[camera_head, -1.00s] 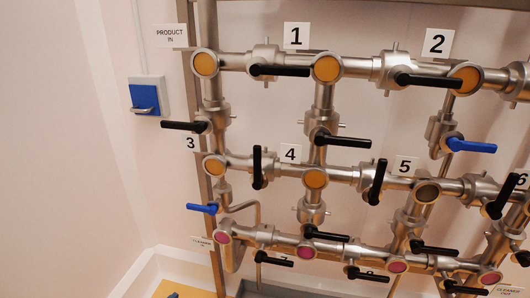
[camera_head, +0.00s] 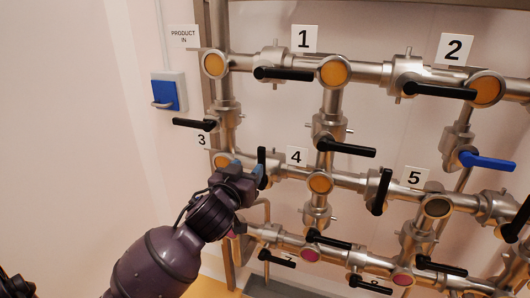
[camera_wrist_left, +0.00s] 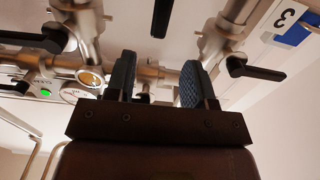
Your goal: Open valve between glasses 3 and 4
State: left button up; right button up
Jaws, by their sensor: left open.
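The valve between glasses 3 and 4 has a black handle (camera_head: 262,166), which stands upright across the pipe. An upright black handle (camera_wrist_left: 162,18), apparently this one, shows beyond the fingertips. My right gripper is out of view.
Another black handle (camera_head: 194,124) sticks out left above glass 3. A black handle (camera_head: 346,147) lies above glass 4, and an upright one (camera_head: 382,191) stands to its right. A blue switch box (camera_head: 169,92) is on the wall. The wall at left is bare.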

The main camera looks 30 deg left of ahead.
aim_at(260, 154)
pick_arm(q)
jog(key=x, duration=0.9)
jog(key=shift+w, duration=0.35)
grip_shut()
